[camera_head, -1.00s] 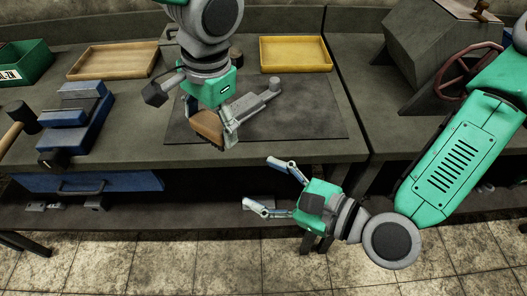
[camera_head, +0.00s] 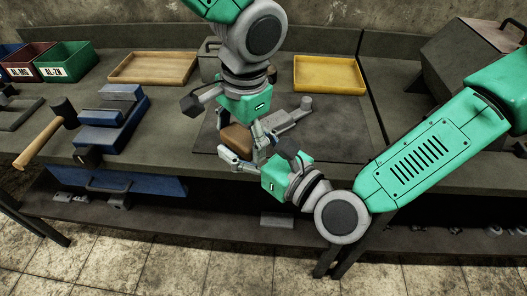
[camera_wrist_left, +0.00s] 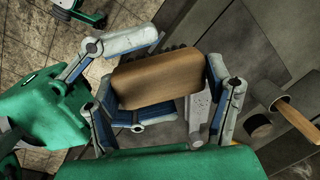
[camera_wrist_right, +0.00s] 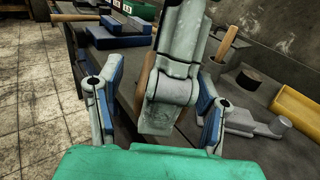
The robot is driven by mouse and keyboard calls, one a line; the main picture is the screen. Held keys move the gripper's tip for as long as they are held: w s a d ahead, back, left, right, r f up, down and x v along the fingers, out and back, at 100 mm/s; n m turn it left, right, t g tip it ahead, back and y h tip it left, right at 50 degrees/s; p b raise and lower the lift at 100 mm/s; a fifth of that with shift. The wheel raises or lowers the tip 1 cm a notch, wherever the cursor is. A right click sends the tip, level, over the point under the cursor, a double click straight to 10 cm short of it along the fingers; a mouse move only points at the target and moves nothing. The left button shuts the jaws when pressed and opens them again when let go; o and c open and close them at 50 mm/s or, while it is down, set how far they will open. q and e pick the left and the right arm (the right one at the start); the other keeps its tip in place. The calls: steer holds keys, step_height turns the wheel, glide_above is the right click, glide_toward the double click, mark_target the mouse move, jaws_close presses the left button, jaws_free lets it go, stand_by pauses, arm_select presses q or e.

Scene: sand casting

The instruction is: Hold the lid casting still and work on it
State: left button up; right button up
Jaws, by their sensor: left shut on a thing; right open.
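My left gripper (camera_head: 242,132) is shut on a brown wooden block (camera_wrist_left: 155,80) above the dark work plate (camera_head: 345,135). Dark bristle-like teeth show along the block's far edge, so it looks like a brush. The grey casting (camera_head: 288,120), with a round stub on it, lies on the plate just behind the block; part of it is hidden by my left gripper. It also shows in the right wrist view (camera_wrist_right: 250,124). My right gripper (camera_head: 246,148) is open, its fingers to either side of the block and left finger. Whether it touches them cannot be told.
A wooden tray (camera_head: 150,80), a yellow tray (camera_head: 330,90) and bins (camera_head: 66,62) are at the back. The plate's right part is clear.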

steer(key=shift+w+a, duration=0.4)
steer(key=shift+a, duration=0.1)
arm_select(q)
steer(key=shift+d, duration=0.1)
arm_select(e)
steer(key=c, duration=1.3)
arm_select(q)
steer(key=o, duration=1.6)
steer(key=shift+o, duration=0.2)
